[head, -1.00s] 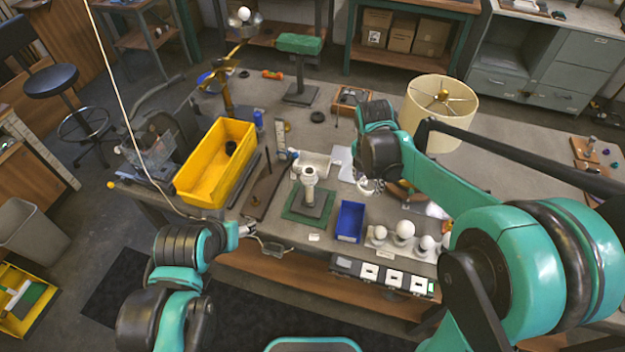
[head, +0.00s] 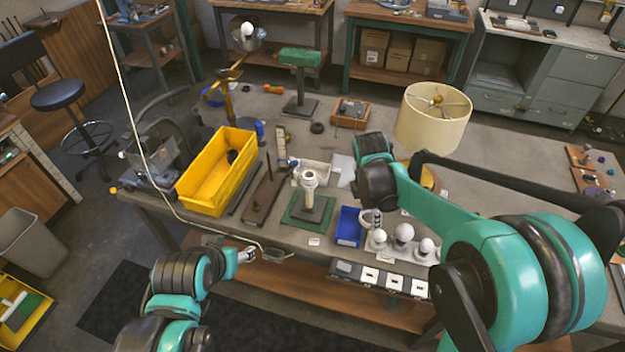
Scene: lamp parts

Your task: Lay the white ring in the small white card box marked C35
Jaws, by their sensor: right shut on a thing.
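My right gripper (head: 371,219) hangs beside the right edge of the blue bin, behind the white bulbs. It is shut on a small pale thing, which looks like the white ring; the fingers hide much of it. A small open white box (head: 322,169) stands on the table behind the white-topped post, left of my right gripper. Its marking is too small to read, so I cannot tell whether it is C35. My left gripper (head: 247,255) is low at the table's front edge, far from the box; its fingers are too small to judge.
The white-topped post (head: 309,190) stands on a green mat (head: 291,216) in front of the white box. The blue bin (head: 349,226), several white bulbs (head: 403,233) and a yellow bin (head: 216,172) are nearby. A cream lampshade (head: 433,118) stands behind my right arm.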

